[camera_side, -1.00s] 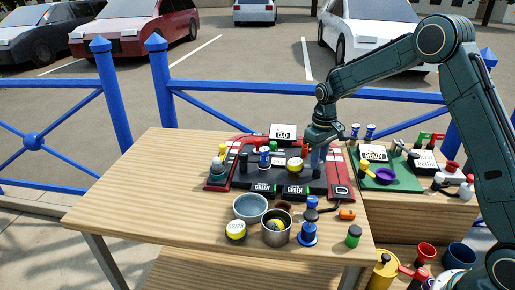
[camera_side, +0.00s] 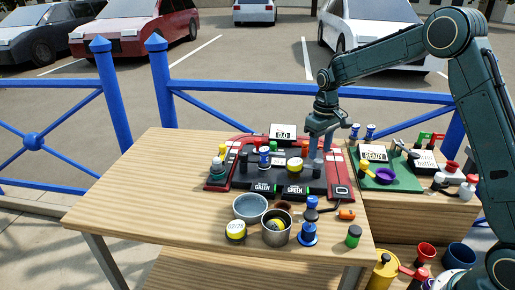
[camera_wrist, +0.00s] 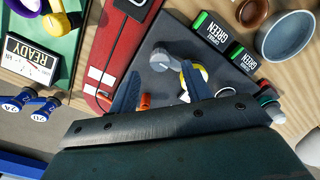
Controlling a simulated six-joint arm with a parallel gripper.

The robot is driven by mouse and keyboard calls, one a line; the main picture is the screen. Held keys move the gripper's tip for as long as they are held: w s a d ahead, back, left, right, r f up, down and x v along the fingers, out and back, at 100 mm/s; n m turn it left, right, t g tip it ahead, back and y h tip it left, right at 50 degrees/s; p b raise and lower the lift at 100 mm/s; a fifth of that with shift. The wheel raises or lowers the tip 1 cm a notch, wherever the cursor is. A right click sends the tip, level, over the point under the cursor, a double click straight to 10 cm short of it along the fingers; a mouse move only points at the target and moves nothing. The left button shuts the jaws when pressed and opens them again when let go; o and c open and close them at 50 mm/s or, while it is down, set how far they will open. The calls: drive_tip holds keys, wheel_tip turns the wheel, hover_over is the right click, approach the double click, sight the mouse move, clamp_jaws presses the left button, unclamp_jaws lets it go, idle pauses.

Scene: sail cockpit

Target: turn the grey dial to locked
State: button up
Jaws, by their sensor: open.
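The grey dial (camera_wrist: 160,60) sits on the dark panel (camera_wrist: 172,32) in the wrist view, just beyond my fingertips. Any locked mark on it is too small to read. In the side view, what looks like the dial (camera_side: 316,169) stands near the panel's right end. My gripper (camera_wrist: 160,88) is open and empty, with one blue finger on each side in the wrist view. In the side view my gripper (camera_side: 320,145) hangs over the panel's right part, and its fingers appear above the dial. Whether they touch it cannot be told.
Several knobs and bottles stand on the panel, with a yellow-ringed one (camera_wrist: 191,74) close to the dial. A blue-grey bowl (camera_side: 250,207) and a metal cup (camera_side: 277,228) stand in front. A green mat (camera_side: 400,183) lies to the right. The wooden table's left part (camera_side: 130,190) is clear.

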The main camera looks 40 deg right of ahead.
sight(319, 162)
wheel_tip(319, 162, up, 10)
drive_tip(key=shift+r, duration=0.15)
idle(0.3)
drive_tip(key=s+a+r+t, duration=0.1)
drive_tip(key=s+a+r, duration=0.25)
drive_tip(key=s, duration=0.35)
drive_tip(key=s+a+r+t, duration=0.25)
drive_tip(key=s+r, duration=0.25)
drive_tip(key=s, duration=0.3)
drive_tip(key=s+a+f+t, duration=0.1)
drive_tip(key=s+a, duration=0.1)
drive_tip(key=s, duration=0.6)
drive_tip(key=s+a+f+t, duration=0.1)
drive_tip(key=s+a+f, duration=0.1)
drive_tip(key=s, duration=0.6)
drive_tip(key=shift+s+f, duration=0.25)
drive_tip(key=shift+s, duration=0.05)
